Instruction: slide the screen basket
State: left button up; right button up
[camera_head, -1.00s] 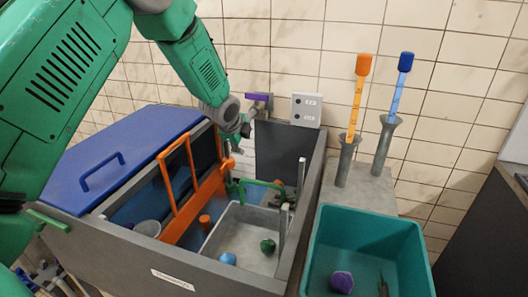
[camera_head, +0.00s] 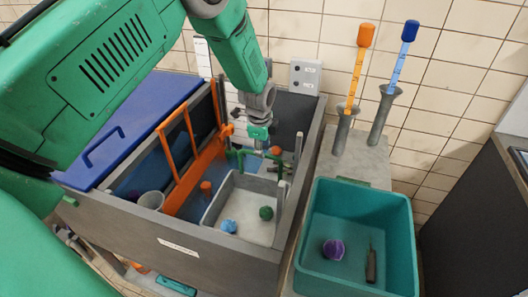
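The screen basket (camera_head: 245,228) is a pale grey tray inside the grey tank (camera_head: 190,245), with a green handle bar (camera_head: 235,155) at its far end. A blue ball (camera_head: 229,226) and a green ball (camera_head: 266,213) lie in it. My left arm reaches down over the tank from the upper left. My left gripper (camera_head: 258,140) points down just above the handle bar at the basket's far end. Its fingers are small and partly hidden, so I cannot tell whether it is open or touches the bar. My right gripper is not in view.
An orange frame (camera_head: 182,185) stands left of the basket, beside a blue lid (camera_head: 120,135). A teal bin (camera_head: 403,240) at right holds a purple object (camera_head: 333,249). Orange (camera_head: 358,75) and blue (camera_head: 402,68) handled rods stand in grey holders behind it.

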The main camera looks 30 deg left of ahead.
pick_arm(q)
jog(key=shift+w+f, duration=0.2)
jog(key=shift+f, duration=0.9)
jog(key=shift+w+d+f, duration=0.1)
jog(key=shift+f, duration=0.25)
jog(key=shift+c, duration=0.3)
grip_shut()
notch_tip(320, 180, down, 8)
jog(key=b, duration=0.5)
jog(key=shift+o, duration=0.3)
grip_release()
jog(key=shift+f, duration=0.1)
